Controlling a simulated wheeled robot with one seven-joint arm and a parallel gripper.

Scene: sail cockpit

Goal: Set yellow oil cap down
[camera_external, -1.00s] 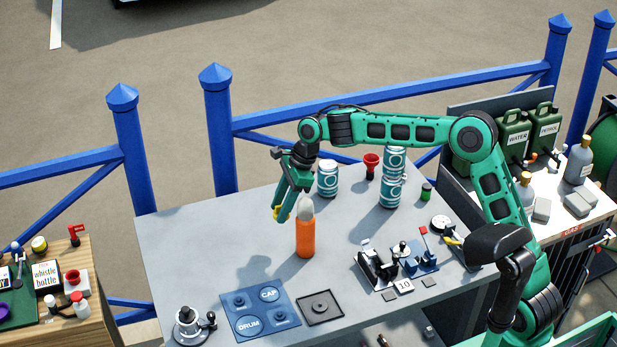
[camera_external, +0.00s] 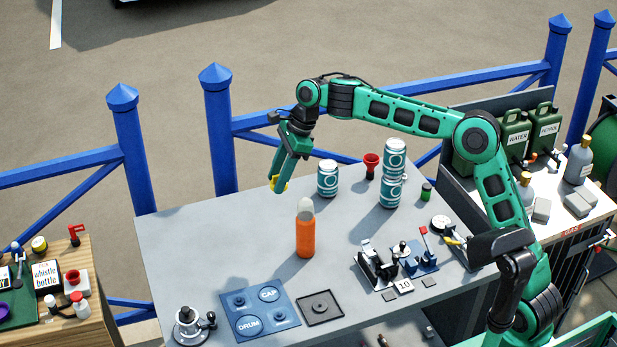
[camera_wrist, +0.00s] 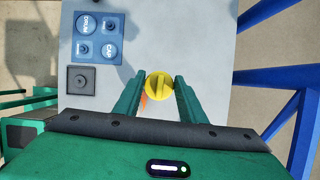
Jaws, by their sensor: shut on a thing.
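The yellow oil cap (camera_wrist: 159,86) is between the fingers of my gripper (camera_wrist: 160,98) in the wrist view. In the external view my gripper (camera_external: 279,187) holds the cap (camera_external: 279,184) in the air above the grey table (camera_external: 190,250). It is behind and left of the orange bottle (camera_external: 305,236), which stands upright with a pale grey top. The bottle is mostly hidden under the cap in the wrist view. A blue mat (camera_external: 260,312) marked CAP and DRUM lies at the table's front, with a dark square tray (camera_external: 320,308) beside it.
Teal-and-white cans (camera_external: 327,179) and a red funnel-like cup (camera_external: 371,165) stand at the back. Small mechanical parts (camera_external: 376,268) sit at the right, and a metal winch (camera_external: 190,328) at the front left corner. The table's left part is bare.

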